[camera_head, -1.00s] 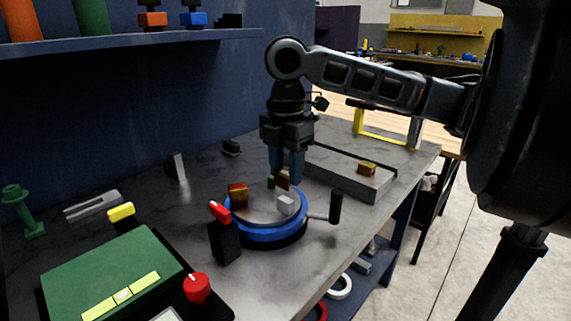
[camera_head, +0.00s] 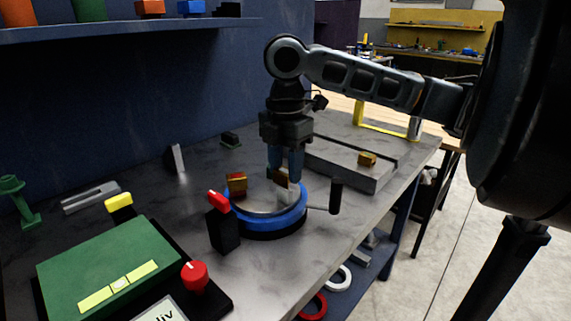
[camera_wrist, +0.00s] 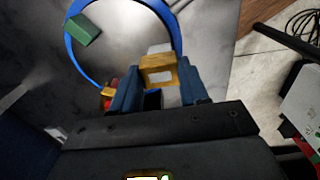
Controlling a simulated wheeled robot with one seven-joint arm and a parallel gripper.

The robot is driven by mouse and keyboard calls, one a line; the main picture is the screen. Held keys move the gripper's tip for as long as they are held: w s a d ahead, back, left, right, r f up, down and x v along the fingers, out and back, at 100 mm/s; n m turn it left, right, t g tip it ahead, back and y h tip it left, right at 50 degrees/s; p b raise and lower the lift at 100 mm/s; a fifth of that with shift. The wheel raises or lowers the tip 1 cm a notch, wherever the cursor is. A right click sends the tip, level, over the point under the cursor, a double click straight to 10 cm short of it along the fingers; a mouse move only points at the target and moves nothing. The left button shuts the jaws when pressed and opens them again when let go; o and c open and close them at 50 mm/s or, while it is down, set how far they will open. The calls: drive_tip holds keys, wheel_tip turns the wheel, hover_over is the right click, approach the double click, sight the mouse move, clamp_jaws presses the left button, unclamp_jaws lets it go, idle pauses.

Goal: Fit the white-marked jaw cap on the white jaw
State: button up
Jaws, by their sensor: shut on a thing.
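My gripper (camera_head: 284,172) points down over the turntable, a disc with a blue rim (camera_head: 262,233). In the wrist view its blue fingers (camera_wrist: 158,88) are shut on a brass-coloured jaw cap (camera_wrist: 150,64) with a white mark. The cap also shows darkly between the fingertips in the head view (camera_head: 280,178). The white jaw (camera_wrist: 160,48) shows just beyond the cap in the wrist view; whether they touch I cannot tell. The green jaw (camera_wrist: 88,30) stands bare across the disc. Another brass cap (camera_head: 237,183), with red, is at the disc's left side.
A red-topped black post (camera_head: 224,230) stands close to the disc's left front. A black handle (camera_head: 336,196) sticks up at its right. A grey block (camera_head: 360,178) behind carries another brass piece (camera_head: 367,158). A green box (camera_head: 110,270) fills the front left.

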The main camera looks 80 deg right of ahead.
sight(287, 171)
drive_tip(key=shift+f+b, duration=0.85)
drive_tip(key=shift+f, duration=0.45)
drive_tip(key=o, duration=1.7)
drive_tip(key=shift+c, duration=0.2)
drive_tip(key=shift+r+p, duration=3)
drive_tip(key=shift+r, duration=0.6)
drive_tip(key=shift+s+f, duration=0.1)
drive_tip(key=shift+s, duration=0.05)
